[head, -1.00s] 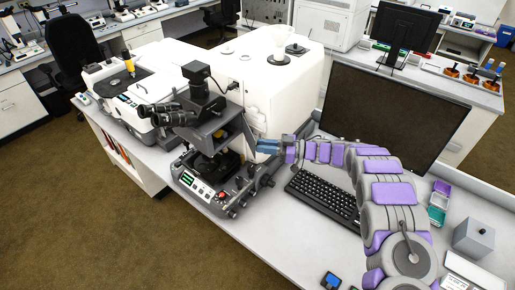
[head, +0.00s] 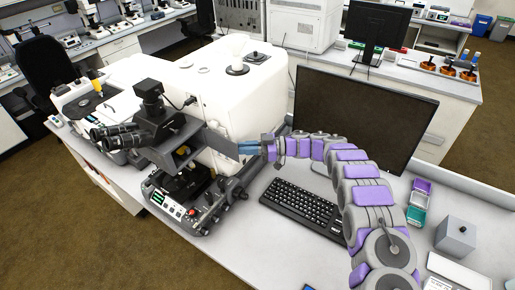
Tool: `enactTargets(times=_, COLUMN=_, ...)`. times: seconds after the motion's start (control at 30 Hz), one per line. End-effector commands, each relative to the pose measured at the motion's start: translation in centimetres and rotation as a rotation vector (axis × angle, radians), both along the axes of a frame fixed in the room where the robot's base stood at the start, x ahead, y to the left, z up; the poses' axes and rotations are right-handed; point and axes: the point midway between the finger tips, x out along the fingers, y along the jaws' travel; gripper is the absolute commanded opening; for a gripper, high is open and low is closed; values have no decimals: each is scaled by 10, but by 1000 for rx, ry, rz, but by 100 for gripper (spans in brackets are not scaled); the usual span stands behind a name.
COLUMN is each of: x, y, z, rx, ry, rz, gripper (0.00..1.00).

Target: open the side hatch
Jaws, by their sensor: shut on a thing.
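The infrared microscope has a dark grey body with eyepieces (head: 117,132) and stands on the bench against a large white housing (head: 225,95). The side hatch (head: 222,143) looks like a thin grey panel on the microscope's right side, standing out from the body. My gripper (head: 243,147) has blue fingers and comes in from the right. Its fingers are shut at the hatch's outer edge, and the small contact area is hard to make out. The inside behind the hatch is mostly hidden.
A black keyboard (head: 302,208) and a large monitor (head: 360,118) stand right of the microscope, close to my arm. A control panel (head: 172,206) with knobs is at the microscope's front. A grey box (head: 456,236) and small coloured trays (head: 418,202) lie at the right.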

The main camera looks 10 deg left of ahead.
Motion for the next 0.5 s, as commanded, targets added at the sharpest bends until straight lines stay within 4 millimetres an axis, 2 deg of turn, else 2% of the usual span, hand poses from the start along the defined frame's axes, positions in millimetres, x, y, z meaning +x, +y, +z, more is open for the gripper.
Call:
enactTargets(times=0.03, x=-2, y=16, z=7, rx=9, ry=-11, rz=12, gripper=0)
enactTargets(times=0.47, x=-3, y=21, z=5, rx=2, ry=-9, rz=18, gripper=0)
enactTargets(times=0.5, x=-3, y=21, z=5, rx=2, ry=-9, rz=18, gripper=19)
